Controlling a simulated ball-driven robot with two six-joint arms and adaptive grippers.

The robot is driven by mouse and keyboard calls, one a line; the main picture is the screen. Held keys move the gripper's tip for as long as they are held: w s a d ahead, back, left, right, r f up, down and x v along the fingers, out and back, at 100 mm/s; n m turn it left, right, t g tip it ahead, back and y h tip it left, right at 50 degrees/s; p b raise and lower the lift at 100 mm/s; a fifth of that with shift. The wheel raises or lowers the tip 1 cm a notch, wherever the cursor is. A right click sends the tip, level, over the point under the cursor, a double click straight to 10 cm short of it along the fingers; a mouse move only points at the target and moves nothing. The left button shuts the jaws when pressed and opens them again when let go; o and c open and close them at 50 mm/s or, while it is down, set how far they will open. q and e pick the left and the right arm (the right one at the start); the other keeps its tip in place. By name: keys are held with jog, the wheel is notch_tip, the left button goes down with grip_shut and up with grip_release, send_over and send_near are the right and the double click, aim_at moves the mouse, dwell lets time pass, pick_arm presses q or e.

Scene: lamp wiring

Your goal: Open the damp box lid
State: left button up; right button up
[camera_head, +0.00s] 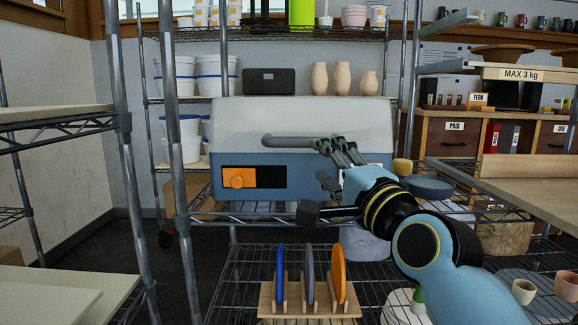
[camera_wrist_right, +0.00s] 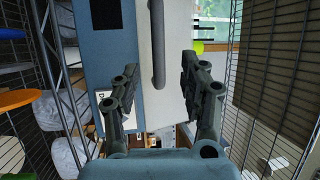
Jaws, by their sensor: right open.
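The damp box stands on a wire shelf at the centre of the head view, with a white lid (camera_head: 300,117) down on a blue body (camera_head: 340,172). A grey bar handle (camera_head: 290,141) runs across the lid's lower front. My right gripper (camera_head: 326,163) is open at the handle's right end. In the right wrist view its fingers (camera_wrist_right: 150,75) lie either side of the line of the handle (camera_wrist_right: 159,45), with nothing gripped; contact cannot be told. My left gripper is out of view.
Below the box, a wooden rack (camera_head: 309,307) holds blue, grey and orange discs. Metal posts (camera_head: 176,150) stand left of the box. Vases (camera_head: 343,79) and a dark box (camera_head: 269,82) are on the shelf behind. A wooden shelf (camera_head: 530,185) juts in at right.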

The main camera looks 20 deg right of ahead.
aim_at(303, 145)
jog(key=x, duration=0.5)
jog(key=b+x, duration=0.1)
jog(key=x, duration=0.4)
jog(key=shift+w+d+f, duration=0.15)
jog(key=shift+f, duration=0.05)
jog(key=shift+w+r, duration=0.1)
jog(key=shift+w, duration=0.4)
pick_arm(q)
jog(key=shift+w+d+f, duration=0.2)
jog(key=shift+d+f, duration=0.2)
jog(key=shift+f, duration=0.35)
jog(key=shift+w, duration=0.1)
pick_arm(e)
grip_shut()
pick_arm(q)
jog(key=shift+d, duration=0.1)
